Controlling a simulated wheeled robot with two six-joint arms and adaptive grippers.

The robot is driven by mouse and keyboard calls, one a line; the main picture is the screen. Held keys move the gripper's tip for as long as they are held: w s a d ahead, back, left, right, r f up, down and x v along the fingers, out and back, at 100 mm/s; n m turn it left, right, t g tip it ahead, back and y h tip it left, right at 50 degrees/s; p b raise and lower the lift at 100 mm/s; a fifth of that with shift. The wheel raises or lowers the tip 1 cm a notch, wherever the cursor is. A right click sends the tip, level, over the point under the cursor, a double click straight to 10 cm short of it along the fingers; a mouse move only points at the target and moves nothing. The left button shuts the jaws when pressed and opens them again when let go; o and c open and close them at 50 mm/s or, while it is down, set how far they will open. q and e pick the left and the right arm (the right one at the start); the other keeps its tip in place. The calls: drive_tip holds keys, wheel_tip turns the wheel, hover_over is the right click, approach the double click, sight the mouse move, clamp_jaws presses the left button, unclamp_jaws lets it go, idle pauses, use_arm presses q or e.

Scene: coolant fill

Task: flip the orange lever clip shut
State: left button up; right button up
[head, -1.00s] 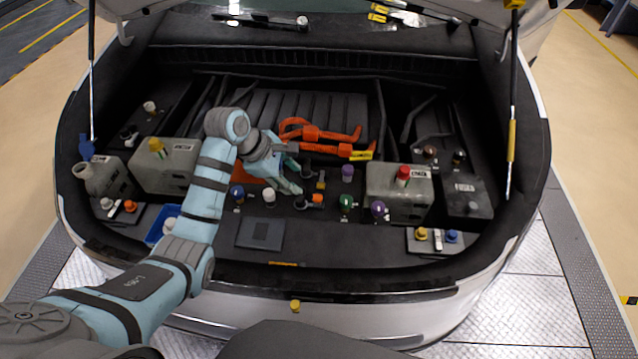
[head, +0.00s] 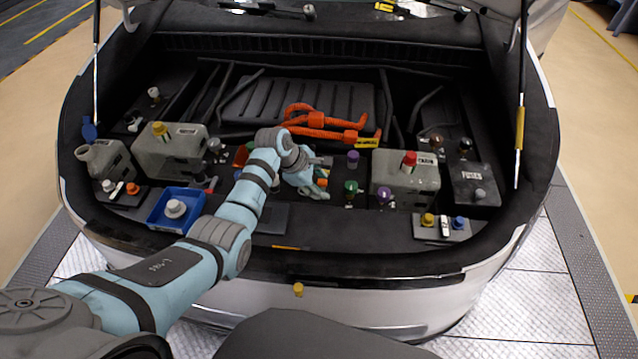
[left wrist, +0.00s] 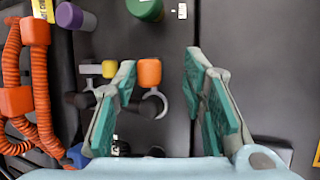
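The orange lever clip (left wrist: 149,72) shows in the left wrist view as an orange block by a grey ring around a dark hose end. In the head view a bit of its orange (head: 321,182) shows beside my left gripper (head: 318,190), which partly hides it. In the left wrist view my left gripper (left wrist: 162,68) is open, its teal-padded fingers wide apart with nothing held. The orange block appears in the gap between the fingers, closer to the left finger. Whether they touch it is not clear. My right gripper is not in view.
A yellow-tipped clip (left wrist: 109,69) sits beside the orange one. A green cap (head: 351,187), a purple cap (head: 385,194) and the grey tank with a red cap (head: 405,185) stand to the right. Orange cables (head: 325,121) run behind. A blue tray (head: 156,222) lies left.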

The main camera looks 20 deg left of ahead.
use_arm(q)
drive_tip(key=shift+w, duration=0.1)
clamp_jaws()
drive_tip(key=shift+p, duration=0.35)
drive_tip(key=p, duration=0.2)
drive_tip(key=s+t+p, duration=0.1)
drive_tip(key=shift+s+d+r+t+p, duration=0.1)
drive_tip(key=shift+s+d+t+p, duration=0.05)
drive_tip(key=shift+s+t+p, duration=0.2)
drive_tip(key=shift+s+f+m+t+p, duration=0.15)
drive_tip(key=shift+f+m+t+p, duration=0.25)
drive_tip(key=shift+f+t, duration=0.5)
drive_tip(key=shift+t+y, duration=0.25)
drive_tip(key=shift+y, duration=0.05)
drive_tip(key=shift+s, duration=0.1)
drive_tip(key=shift+f, duration=0.1)
unclamp_jaws()
